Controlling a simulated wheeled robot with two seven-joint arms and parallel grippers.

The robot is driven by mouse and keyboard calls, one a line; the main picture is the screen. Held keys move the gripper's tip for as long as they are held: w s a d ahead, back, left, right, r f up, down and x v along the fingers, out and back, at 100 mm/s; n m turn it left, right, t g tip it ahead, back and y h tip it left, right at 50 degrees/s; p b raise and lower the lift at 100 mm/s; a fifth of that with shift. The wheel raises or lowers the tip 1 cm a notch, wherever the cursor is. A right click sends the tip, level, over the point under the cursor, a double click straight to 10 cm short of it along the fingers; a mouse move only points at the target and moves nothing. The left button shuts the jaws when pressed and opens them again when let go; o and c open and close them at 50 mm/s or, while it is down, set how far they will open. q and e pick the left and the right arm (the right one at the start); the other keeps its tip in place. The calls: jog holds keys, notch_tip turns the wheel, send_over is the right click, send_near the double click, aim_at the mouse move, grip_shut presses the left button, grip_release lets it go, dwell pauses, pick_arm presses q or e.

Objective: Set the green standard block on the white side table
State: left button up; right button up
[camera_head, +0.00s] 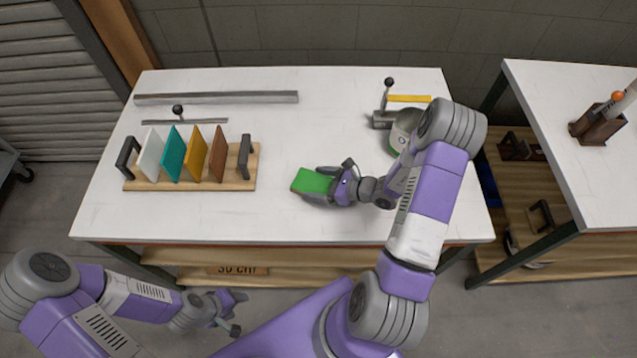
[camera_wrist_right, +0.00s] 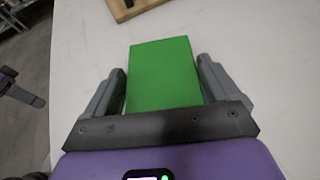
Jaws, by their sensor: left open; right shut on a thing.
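The green standard block (camera_head: 312,182) is over the middle of the white table in the head view. My right gripper (camera_head: 325,183) is shut on it. The right wrist view shows the green block (camera_wrist_right: 163,75) between the two fingers of my right gripper (camera_wrist_right: 165,90). I cannot tell whether the block touches the tabletop. My left gripper (camera_head: 232,310) is open and empty, low in front of the table. The white side table (camera_head: 590,150) stands at the right, apart from the main table.
The main white table (camera_head: 270,130) holds a wooden rack (camera_head: 240,182) with several coloured panels at left. A grey bar (camera_head: 215,98) lies at the back. A clamp with a yellow bar (camera_head: 410,98) is at back right. A brown holder (camera_head: 597,125) stands on the side table; its front is clear.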

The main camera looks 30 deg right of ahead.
jog(key=shift+f, duration=0.2)
jog(key=o, duration=0.8)
jog(key=shift+r, duration=0.1)
jog(key=shift+r, duration=0.15)
jog(key=p+v, duration=0.1)
jog(key=v, duration=1.1)
jog(key=shift+p, duration=0.3)
